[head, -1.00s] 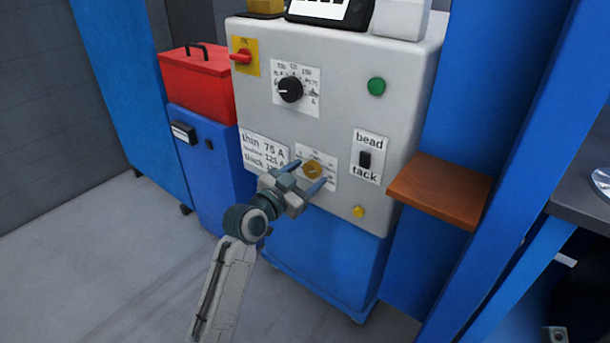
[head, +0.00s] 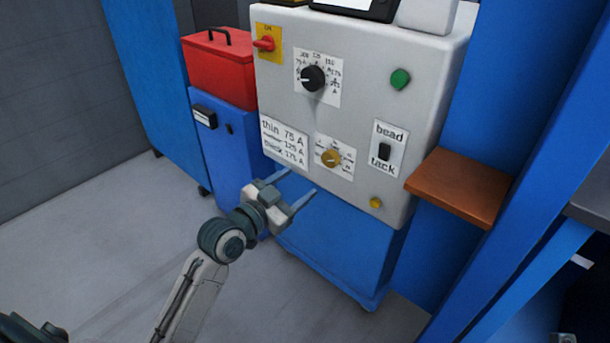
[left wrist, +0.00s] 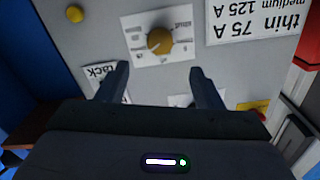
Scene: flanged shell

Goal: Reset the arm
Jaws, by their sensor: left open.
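My left gripper (head: 293,193) is open and empty in the head view, in front of the lower edge of the grey control panel (head: 365,100). It is below and to the left of the yellow knob (head: 331,158) and apart from it. In the left wrist view the two fingers of the gripper (left wrist: 160,80) are spread, and the yellow knob (left wrist: 160,41) shows upside down beyond and between them. My right gripper is not in view.
The panel carries a black dial (head: 313,78), a red switch (head: 264,43), a green button (head: 400,78) and a bead/tack switch (head: 385,151). A brown shelf (head: 459,187) juts out at the right. A red toolbox (head: 219,68) sits on a blue cabinet (head: 226,140). Floor at the left is clear.

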